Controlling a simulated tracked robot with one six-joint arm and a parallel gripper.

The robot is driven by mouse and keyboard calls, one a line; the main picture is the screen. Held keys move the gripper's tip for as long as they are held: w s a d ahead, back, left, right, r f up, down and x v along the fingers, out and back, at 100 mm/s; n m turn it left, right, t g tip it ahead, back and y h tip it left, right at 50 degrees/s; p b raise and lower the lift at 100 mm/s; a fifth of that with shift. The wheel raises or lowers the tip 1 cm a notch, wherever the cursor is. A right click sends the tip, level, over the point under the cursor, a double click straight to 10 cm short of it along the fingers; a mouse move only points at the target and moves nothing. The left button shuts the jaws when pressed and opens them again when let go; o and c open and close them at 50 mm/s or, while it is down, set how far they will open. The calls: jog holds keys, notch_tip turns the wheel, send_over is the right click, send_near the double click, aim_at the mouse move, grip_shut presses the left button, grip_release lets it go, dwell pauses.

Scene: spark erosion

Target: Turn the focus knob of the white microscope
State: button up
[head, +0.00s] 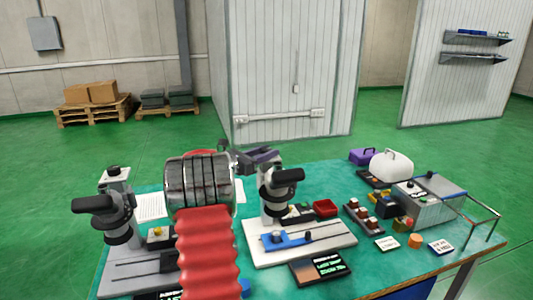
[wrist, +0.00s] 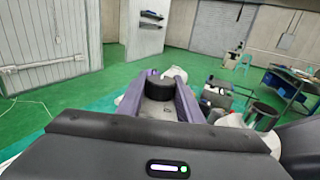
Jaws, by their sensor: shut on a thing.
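The white microscope (head: 275,207) stands on a white base (head: 345,240) in the middle of the table, with a black eyepiece (head: 288,175) pointing right. My gripper (head: 264,156) is at the top of this microscope. In the wrist view, my gripper's two purple-grey fingers (wrist: 160,100) stand on either side of a black round knob (wrist: 160,87) and are shut on it. In the head view the knob is hidden by the fingers. A second, greyer microscope (head: 118,228) stands at the left of the table.
A blue clamp (head: 287,240) lies on the white base. A red tray (head: 325,208), a block rack (head: 363,219), a white case (head: 391,166), a purple box (head: 362,157) and a grey machine (head: 430,195) stand to the right. My arm crosses between the microscopes.

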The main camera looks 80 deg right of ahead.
jog(key=shift+r+n+t+h, duration=0.15)
jog(key=shift+n+t+h, duration=0.55)
jog(key=shift+n+t, duration=0.45)
jog(key=o, duration=1)
jog(key=shift+o, duration=0.2)
jog(key=v, duration=1.3)
jog(key=shift+a, duration=0.4)
jog(key=shift+w, duration=0.1)
